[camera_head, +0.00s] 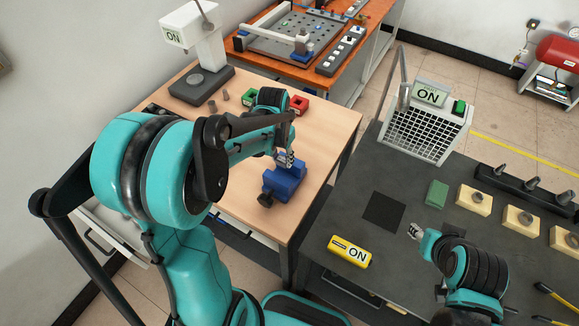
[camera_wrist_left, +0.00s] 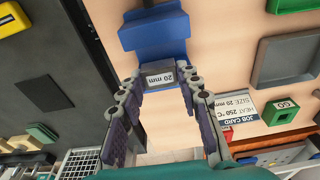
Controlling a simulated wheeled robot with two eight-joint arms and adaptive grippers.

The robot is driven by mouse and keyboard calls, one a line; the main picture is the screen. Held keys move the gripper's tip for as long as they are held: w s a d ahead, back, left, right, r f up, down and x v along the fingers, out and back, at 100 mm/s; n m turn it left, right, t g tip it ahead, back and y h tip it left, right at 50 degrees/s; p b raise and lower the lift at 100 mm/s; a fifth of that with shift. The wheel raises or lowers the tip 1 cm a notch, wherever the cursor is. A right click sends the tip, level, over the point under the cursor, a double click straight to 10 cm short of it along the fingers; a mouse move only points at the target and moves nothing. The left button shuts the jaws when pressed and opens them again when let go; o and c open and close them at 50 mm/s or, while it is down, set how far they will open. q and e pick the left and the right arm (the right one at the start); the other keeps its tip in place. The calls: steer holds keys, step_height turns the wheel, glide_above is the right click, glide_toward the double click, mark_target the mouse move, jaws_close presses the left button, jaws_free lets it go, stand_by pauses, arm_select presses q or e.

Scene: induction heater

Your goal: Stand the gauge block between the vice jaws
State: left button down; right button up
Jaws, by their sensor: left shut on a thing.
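The blue vice (camera_head: 282,184) stands on the light wooden table, and it also shows at the top of the left wrist view (camera_wrist_left: 155,35). My left gripper (camera_head: 286,160) is right above the vice in the head view. In the left wrist view, it (camera_wrist_left: 160,85) is shut on the gauge block (camera_wrist_left: 160,79), a small grey block marked "20 mm". The block is at the near edge of the blue vice in that view; I cannot tell whether it is between the jaws. My right gripper (camera_head: 413,231) is over the dark table, away from the vice; its finger opening is unclear.
Green (camera_head: 249,97) and red (camera_head: 299,104) boxes stand behind the left arm on the wooden table (camera_head: 325,140). A job card (camera_wrist_left: 235,110) lies there too. The dark table (camera_head: 330,220) at right holds a yellow ON unit (camera_head: 349,252), a green block (camera_head: 437,194) and cream blocks.

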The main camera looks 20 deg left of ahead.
arm_select(q)
steer(key=f, duration=0.1)
steer(key=w+f+b, duration=0.1)
steer(key=shift+f, duration=0.3)
steer(key=f, duration=0.2)
steer(key=shift+s+f+b, duration=0.35)
steer(key=shift+s+b, duration=0.05)
steer(key=shift+w+f, duration=0.15)
steer(key=shift+f, duration=0.6)
step_height(320, 180, down, 3)
steer(key=shift+f+b, duration=0.1)
steer(key=shift+b, duration=0.55)
arm_select(e)
steer(key=f, duration=0.3)
steer(key=shift+w, duration=0.25)
arm_select(q)
steer(key=shift+f, duration=0.1)
steer(key=c, duration=1.1)
jaws_free()
steer(key=shift+o, duration=0.2)
arm_select(e)
steer(key=shift+f, duration=0.1)
